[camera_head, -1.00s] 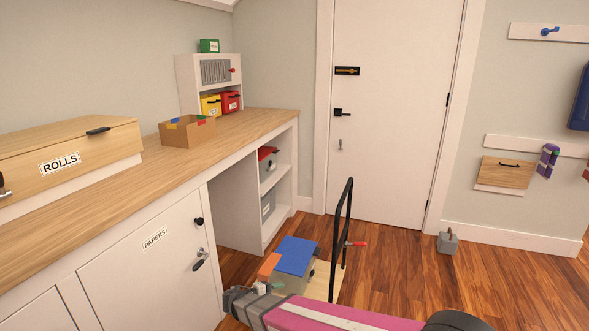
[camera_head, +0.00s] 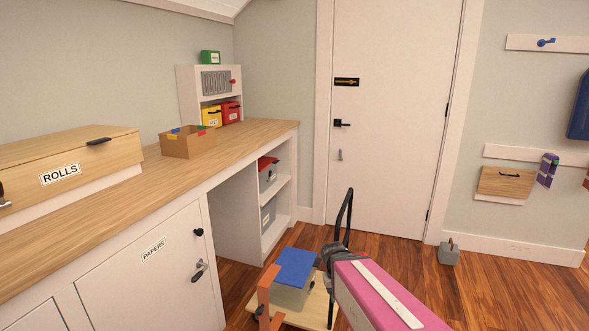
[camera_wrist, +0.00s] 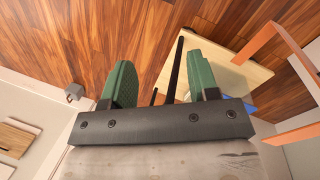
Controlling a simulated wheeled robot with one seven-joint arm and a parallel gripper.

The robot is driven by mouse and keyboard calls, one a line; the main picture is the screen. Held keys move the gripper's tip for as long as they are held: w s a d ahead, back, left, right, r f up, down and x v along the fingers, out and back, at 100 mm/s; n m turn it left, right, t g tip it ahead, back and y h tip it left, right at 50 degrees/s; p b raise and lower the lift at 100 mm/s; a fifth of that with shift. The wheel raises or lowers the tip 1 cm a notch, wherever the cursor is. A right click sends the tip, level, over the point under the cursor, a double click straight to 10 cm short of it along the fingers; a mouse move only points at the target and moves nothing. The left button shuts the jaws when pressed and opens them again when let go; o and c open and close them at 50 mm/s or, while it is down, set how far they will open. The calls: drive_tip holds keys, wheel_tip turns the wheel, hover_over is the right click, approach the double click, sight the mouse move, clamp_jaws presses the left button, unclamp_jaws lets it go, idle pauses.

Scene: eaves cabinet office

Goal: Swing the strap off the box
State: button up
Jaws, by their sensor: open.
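The orange strap (camera_head: 264,292) stands up at the left end of the grey box, clear of the blue top (camera_head: 296,266). In the wrist view the strap (camera_wrist: 272,42) is a bent band at the right, with its middle cut off by the frame edge. The box (camera_head: 295,296) sits on a pale wooden cart (camera_head: 268,317), partly hidden by the strap.
The cart's black upright handle (camera_head: 347,212) stands close to my gripper. The white cabinet (camera_head: 150,262) with a wooden counter fills the left. A grey weight (camera_head: 449,253) is on the floor by the right wall. Open wood floor (camera_head: 400,258) lies before the door.

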drive_tip(key=shift+s+d+r+m+t+y, duration=0.1)
drive_tip(key=shift+d+r+m+t+y, duration=0.3)
drive_tip(key=shift+d+r+m+y, duration=0.8)
drive_tip(key=shift+d+r+n, duration=0.15)
drive_tip(key=shift+r+n, duration=0.05)
drive_tip(key=shift+n, duration=0.1)
